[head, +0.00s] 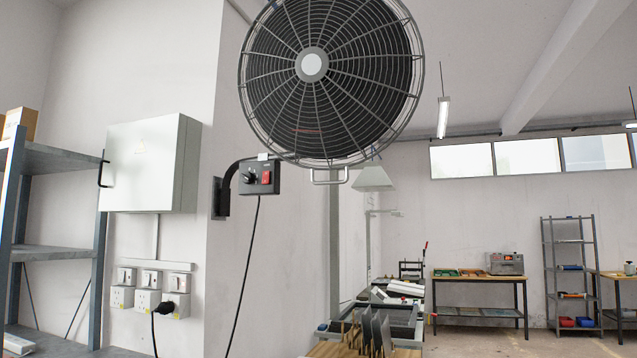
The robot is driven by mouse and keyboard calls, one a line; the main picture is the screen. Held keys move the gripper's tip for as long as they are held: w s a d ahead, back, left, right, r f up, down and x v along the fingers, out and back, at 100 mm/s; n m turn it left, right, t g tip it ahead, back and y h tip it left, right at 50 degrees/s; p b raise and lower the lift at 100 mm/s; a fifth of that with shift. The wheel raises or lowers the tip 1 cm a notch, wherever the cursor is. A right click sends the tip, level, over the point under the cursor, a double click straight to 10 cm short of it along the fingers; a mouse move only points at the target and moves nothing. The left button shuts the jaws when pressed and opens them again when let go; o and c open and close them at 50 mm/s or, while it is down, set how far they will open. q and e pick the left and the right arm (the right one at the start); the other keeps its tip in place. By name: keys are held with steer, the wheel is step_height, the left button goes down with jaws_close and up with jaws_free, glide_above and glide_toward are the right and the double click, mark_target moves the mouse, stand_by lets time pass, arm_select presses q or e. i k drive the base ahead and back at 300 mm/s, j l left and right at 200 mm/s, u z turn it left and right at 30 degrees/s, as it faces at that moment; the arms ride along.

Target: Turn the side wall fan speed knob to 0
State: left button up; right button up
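The wall fan (312,65) with a round wire cage hangs at the top centre of the head view, on a dark bracket (221,197) fixed to the wall. Below its left side is a black control box (261,184). The box carries a dark round speed knob (250,178) on its left and a red switch (266,177) on its right. The knob's pointer setting is too small to read. Neither of my grippers is in view, and nothing touches the knob.
A white wall cabinet (150,165) and sockets (147,299) are left of the fan. A grey metal shelf (50,160) stands at the far left. A black cable (243,275) hangs from the control box. A workbench with plates (375,332) is below right.

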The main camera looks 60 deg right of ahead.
mark_target(248, 178)
steer(key=z, duration=1.5)
steer(key=i+l+u, duration=0.1)
steer(key=i+l, duration=0.4)
